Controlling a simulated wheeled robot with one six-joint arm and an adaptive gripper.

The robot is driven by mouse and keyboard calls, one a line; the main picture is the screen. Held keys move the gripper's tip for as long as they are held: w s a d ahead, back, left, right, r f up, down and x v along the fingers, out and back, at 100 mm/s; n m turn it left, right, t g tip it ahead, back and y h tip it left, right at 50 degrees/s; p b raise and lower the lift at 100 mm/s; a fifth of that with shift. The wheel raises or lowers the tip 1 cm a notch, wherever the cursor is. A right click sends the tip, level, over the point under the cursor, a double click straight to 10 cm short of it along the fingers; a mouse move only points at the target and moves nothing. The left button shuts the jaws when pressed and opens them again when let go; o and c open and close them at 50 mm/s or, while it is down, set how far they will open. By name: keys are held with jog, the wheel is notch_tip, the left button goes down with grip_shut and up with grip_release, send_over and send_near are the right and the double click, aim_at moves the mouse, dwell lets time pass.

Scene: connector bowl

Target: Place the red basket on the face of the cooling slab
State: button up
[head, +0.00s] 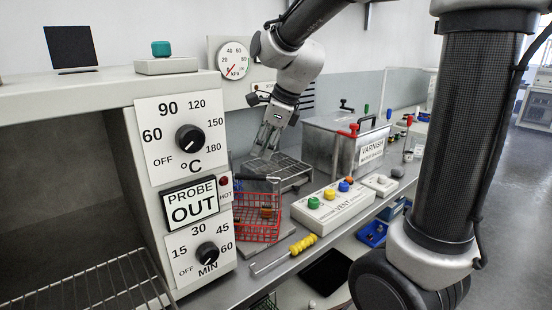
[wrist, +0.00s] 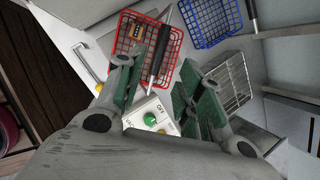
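The red wire basket (head: 258,230) stands on the bench beside the oven-like cabinet, with a small orange-brown block inside and a dark handle rising above it. In the wrist view the basket (wrist: 122,48) lies ahead of the fingers, and the black-gripped handle crosses near its right side. My gripper (head: 266,150) is above and behind the basket in the head view, apart from it. In the wrist view my gripper (wrist: 162,80) has its green-padded fingers spread with nothing held. I cannot tell for certain which surface is the cooling slab; a flat black square (head: 325,273) lies right of the basket, lower down.
A wire rack (head: 290,174) stands behind the basket. The vent box (head: 328,205) with coloured knobs and a yellow-handled tool (head: 290,254) are to its right. The varnish tank (head: 345,145) stands further back. A blue basket (wrist: 208,22) shows in the wrist view.

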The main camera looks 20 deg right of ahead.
jog(key=s+d+n+h, duration=0.1)
jog(key=s+d+n, duration=0.5)
jog(key=s+n, duration=0.5)
jog(key=s+d+n+h, duration=0.2)
jog(key=s+d+n, duration=0.5)
jog(key=s+n, duration=0.5)
jog(key=shift+r, duration=0.4)
